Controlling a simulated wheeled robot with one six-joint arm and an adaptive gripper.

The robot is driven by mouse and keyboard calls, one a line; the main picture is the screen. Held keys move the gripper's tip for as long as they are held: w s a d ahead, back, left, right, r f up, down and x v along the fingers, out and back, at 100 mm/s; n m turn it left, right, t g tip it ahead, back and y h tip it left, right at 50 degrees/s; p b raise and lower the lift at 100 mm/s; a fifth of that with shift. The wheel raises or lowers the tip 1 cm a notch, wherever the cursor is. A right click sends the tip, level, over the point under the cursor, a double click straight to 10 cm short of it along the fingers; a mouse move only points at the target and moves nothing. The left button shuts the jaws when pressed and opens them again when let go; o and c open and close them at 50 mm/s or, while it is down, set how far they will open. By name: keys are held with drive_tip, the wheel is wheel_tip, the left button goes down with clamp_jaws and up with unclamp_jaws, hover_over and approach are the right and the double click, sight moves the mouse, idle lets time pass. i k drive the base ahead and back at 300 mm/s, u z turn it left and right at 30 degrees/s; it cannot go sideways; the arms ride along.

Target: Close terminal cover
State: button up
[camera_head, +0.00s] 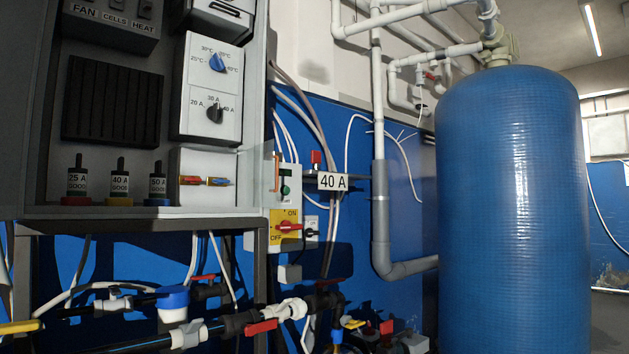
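My gripper is not in view. A grey electrical cabinet (130,211) fills the left side. At its lower right is a pale square box (206,162) with a red, yellow and blue bar (205,181) across its front, perhaps the terminals. A further pale unit with a dark handle (224,9) is cut off by the top edge. No part is clearly marked as the terminal cover.
Fuse plugs stand in the cabinet, including a 40 A one (120,182). Pipes with red-handled valves (262,327) run below. A large blue tank (513,210) stands at right.

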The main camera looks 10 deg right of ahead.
sight(270, 156)
drive_tip(key=z, duration=1.5)
drive_tip(key=i, duration=1.95)
drive_tip(key=u, duration=3.3)
drive_tip(key=k, duration=0.35)
drive_tip(key=z, duration=0.85)
drive_tip(key=i, duration=0.4)
drive_tip(key=u, duration=0.2)
